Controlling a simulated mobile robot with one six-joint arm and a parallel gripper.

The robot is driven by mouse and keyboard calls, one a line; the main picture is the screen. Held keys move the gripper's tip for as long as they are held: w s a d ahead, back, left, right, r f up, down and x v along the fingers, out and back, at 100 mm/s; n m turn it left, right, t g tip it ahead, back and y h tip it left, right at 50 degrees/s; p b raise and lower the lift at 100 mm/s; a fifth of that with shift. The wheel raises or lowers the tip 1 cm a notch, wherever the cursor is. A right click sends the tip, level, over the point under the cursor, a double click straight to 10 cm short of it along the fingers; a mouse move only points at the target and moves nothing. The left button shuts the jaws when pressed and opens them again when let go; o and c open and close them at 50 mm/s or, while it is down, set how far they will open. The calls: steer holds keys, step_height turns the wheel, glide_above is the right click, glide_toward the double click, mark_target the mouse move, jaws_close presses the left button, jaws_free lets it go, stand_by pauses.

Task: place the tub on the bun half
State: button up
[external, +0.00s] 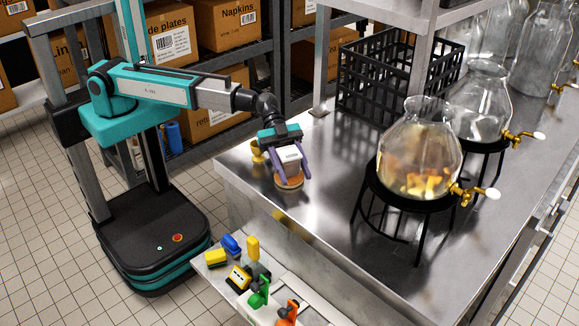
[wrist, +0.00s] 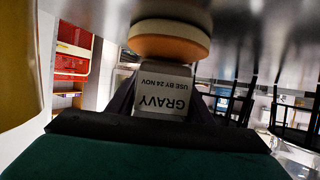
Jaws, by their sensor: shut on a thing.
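A white tub (external: 290,156) is held upright between the purple fingers of my gripper (external: 291,166). In the wrist view the tub (wrist: 162,98) appears upside down, with a label reading GRAVY, use by 24 Nov. The bun half (external: 289,183) lies on the steel counter directly below the tub, and it also shows in the wrist view (wrist: 170,40), against the tub's bottom end. I cannot tell whether the tub touches the bun half or hangs just above it. My gripper (wrist: 163,100) is shut on the tub's sides.
A brass-coloured cup (external: 258,152) stands on the counter (external: 330,220) just left of my gripper. Glass dispensers (external: 418,150) on black stands and a black crate (external: 385,85) are to the right. A tray below the front edge holds coloured items (external: 240,278). The counter's front middle is clear.

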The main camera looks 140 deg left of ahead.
steer(key=shift+f+b, duration=0.15)
steer(key=shift+b, duration=0.15)
steer(key=o, duration=1.2)
steer(key=shift+r+p, duration=0.25)
steer(key=shift+p, duration=0.15)
steer(key=b+v, duration=0.2)
steer(key=v, duration=1)
steer(key=shift+b, duration=0.4)
